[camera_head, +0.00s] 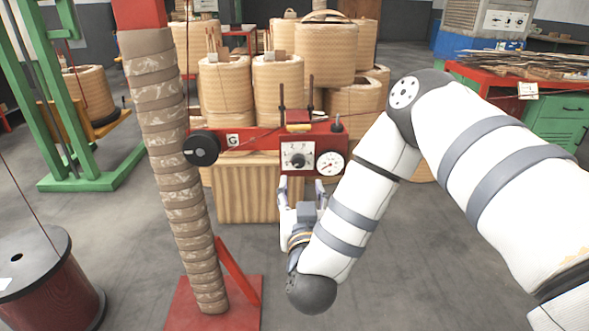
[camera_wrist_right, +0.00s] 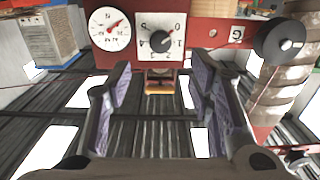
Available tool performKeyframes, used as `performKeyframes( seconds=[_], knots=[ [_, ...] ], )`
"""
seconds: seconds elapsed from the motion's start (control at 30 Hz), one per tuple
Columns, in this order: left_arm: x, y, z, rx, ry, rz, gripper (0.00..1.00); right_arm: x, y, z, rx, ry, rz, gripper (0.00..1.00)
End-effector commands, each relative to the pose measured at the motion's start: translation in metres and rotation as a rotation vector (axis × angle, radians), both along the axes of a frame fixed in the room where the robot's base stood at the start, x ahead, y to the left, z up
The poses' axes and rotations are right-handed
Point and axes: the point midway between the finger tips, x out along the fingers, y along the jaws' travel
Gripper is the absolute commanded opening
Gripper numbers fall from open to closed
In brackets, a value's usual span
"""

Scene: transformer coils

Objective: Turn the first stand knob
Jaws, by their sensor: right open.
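A red stand unit (camera_head: 258,137) carries a white square dial plate with a small black knob (camera_head: 298,160) at its middle. The knob (camera_wrist_right: 160,41) also shows in the wrist view, which is upside down, with numbers around it. A round white gauge (camera_head: 330,163) sits beside the plate. A black round wheel (camera_head: 202,148) is at the unit's left end. My right gripper (camera_head: 303,190) is below and in front of the dial plate, fingers pointing up toward it. My left gripper is out of view.
A wrapped column (camera_head: 172,150) on a red base stands left of the unit. Large tan coils (camera_head: 325,55) are stacked behind. A dark red spool (camera_head: 45,280) stands at lower left, and a green cabinet (camera_head: 555,115) at right. The grey floor in front is clear.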

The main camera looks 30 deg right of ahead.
Motion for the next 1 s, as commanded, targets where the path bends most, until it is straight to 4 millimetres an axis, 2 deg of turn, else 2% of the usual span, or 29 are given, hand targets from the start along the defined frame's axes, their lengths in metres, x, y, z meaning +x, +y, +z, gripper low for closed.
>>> performKeyframes(
  seconds=[0.2, 0.33, 0.5, 0.73, 0.93, 1.0],
  knots=[
    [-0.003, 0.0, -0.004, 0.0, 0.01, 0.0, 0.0, 0.048, -0.03, -0.001, 0.0, -0.001, -0.002, 0.48],
    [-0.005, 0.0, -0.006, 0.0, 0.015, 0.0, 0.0, 0.068, -0.042, -0.001, 0.001, 0.001, 0.001, 0.48],
    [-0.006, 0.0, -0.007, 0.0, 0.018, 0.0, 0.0, 0.08, -0.049, -0.001, 0.001, 0.001, 0.002, 0.48],
    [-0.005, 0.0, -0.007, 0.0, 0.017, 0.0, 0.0, 0.081, -0.049, 0.0, 0.001, 0.002, 0.003, 0.48],
    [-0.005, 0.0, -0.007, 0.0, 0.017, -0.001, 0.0, 0.081, -0.049, 0.0, 0.001, 0.002, 0.003, 0.02],
    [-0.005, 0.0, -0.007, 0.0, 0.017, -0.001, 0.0, 0.081, -0.049, 0.0, 0.001, 0.002, 0.003, 0.0]
  ],
)
